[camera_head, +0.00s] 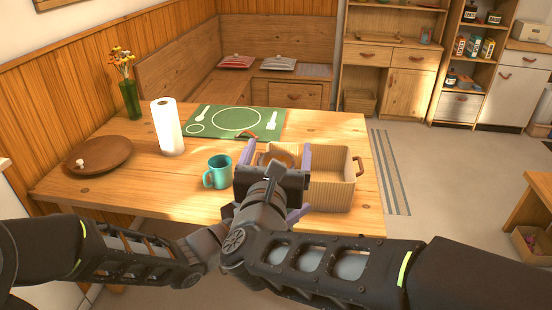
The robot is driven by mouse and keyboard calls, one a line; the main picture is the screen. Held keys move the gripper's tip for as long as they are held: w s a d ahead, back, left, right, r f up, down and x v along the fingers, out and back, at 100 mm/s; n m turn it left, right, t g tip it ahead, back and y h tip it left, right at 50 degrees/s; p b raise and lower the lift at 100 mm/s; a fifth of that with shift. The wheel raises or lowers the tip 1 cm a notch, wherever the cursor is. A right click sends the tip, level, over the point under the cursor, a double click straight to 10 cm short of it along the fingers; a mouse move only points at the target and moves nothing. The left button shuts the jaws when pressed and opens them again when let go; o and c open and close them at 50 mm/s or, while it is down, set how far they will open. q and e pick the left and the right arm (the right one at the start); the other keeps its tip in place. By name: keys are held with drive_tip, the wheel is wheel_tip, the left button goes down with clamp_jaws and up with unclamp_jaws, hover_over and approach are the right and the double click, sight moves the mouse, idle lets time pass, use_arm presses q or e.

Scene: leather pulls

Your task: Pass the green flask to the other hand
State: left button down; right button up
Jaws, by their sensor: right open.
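I cannot make out a green flask; it may be hidden behind my arms. My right gripper (276,149) is open, its two purple fingers spread apart and pointing away over the table, in front of the basket. No object shows clearly between them. My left arm comes in from the left, and its hand is mostly hidden behind my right wrist. A bit of purple finger (297,214) shows below the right hand and seems to belong to my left gripper (297,214). Whether it holds anything is hidden.
The wooden table (110,190) carries a brown plate (108,157), paper towel roll (167,128), teal mug (220,170), green placemat (210,120) and woven basket (330,190). A green vase (131,100) with flowers stands at the back left. The mug and basket are close to my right gripper.

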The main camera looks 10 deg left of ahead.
use_arm(q)
drive_tip(key=shift+r, duration=0.1)
use_arm(e)
drive_tip(key=shift+c, duration=0.5)
clamp_jaws()
idle(0.4)
use_arm(q)
drive_tip(key=shift+c, duration=1.3)
unclamp_jaws()
use_arm(e)
drive_tip(key=shift+r, duration=0.15)
use_arm(q)
drive_tip(key=s+a+f+n+g+y, duration=0.1)
drive_tip(key=s+f+n+g+y, duration=0.15)
drive_tip(key=f, duration=1.05)
drive_tip(key=s+f+n+g+y, duration=0.2)
drive_tip(key=f+n+y, duration=0.1)
drive_tip(key=f, duration=1.1)
drive_tip(key=s+f+n+g+y, duration=0.2)
drive_tip(key=s+f+g, duration=0.6)
drive_tip(key=s+f, duration=0.8)
drive_tip(key=s+n, duration=0.2)
drive_tip(key=s, duration=0.2)
drive_tip(key=shift+d+f+g, duration=0.3)
drive_tip(key=shift+d+g, duration=0.05)
drive_tip(key=shift+d, duration=0.05)
